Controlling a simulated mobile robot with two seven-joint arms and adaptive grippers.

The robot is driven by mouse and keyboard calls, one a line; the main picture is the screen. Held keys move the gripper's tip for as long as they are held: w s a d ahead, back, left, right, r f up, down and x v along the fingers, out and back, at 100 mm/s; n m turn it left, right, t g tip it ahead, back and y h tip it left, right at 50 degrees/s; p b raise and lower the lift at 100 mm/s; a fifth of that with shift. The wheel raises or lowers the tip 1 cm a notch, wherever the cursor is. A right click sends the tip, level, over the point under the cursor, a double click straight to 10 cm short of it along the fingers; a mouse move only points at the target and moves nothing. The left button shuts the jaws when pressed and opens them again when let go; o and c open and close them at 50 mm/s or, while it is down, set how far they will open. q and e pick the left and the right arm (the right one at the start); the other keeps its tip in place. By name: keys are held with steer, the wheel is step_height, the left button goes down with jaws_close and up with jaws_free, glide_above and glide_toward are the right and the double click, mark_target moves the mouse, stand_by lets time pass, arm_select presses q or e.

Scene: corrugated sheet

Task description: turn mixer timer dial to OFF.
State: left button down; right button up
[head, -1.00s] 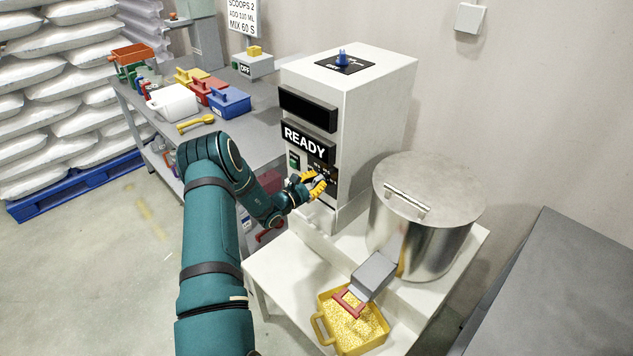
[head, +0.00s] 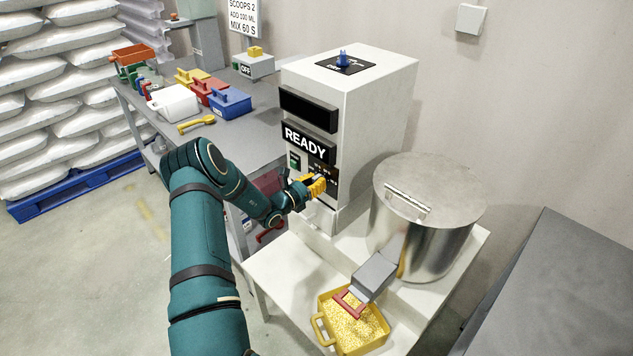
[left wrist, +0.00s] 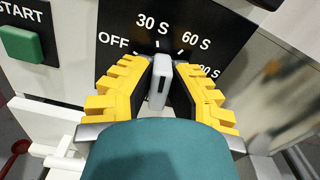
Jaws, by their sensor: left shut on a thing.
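The white mixer cabinet (head: 367,125) has a "READY" display (head: 306,143) on its front. In the left wrist view the dark timer panel (left wrist: 207,28) shows OFF, 30 S, 60 S and a partly covered further label. The grey timer dial (left wrist: 159,80) stands between the yellow fingers of my left gripper (left wrist: 160,85), which is shut on it. The dial's bar points up toward the 30 S mark, with OFF to its left. In the head view my left gripper (head: 315,185) is at the panel and hides the dial. My right gripper is not in view.
A green START button (left wrist: 20,44) is left of the dial panel. A steel lidded pot (head: 425,225) stands right of the cabinet. A grey bench (head: 250,130) with bins is behind my arm.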

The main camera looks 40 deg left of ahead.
arm_select(q)
steer(key=n+p, duration=0.1)
steer(key=n, duration=0.4)
steer(key=shift+a+r+n, duration=0.1)
steer(key=shift+a+n, duration=0.05)
steer(key=shift+n, duration=0.15)
steer(key=n+p, duration=0.1)
steer(key=n, duration=0.4)
steer(key=shift+n, duration=0.3)
steer(key=shift+p, duration=0.3)
steer(key=c, duration=0.9)
jaws_free()
steer(key=shift+w+f, duration=0.1)
steer(key=shift+f, duration=0.1)
steer(key=shift+c, duration=0.2)
steer(key=s+a, duration=0.1)
steer(key=s, duration=1.1)
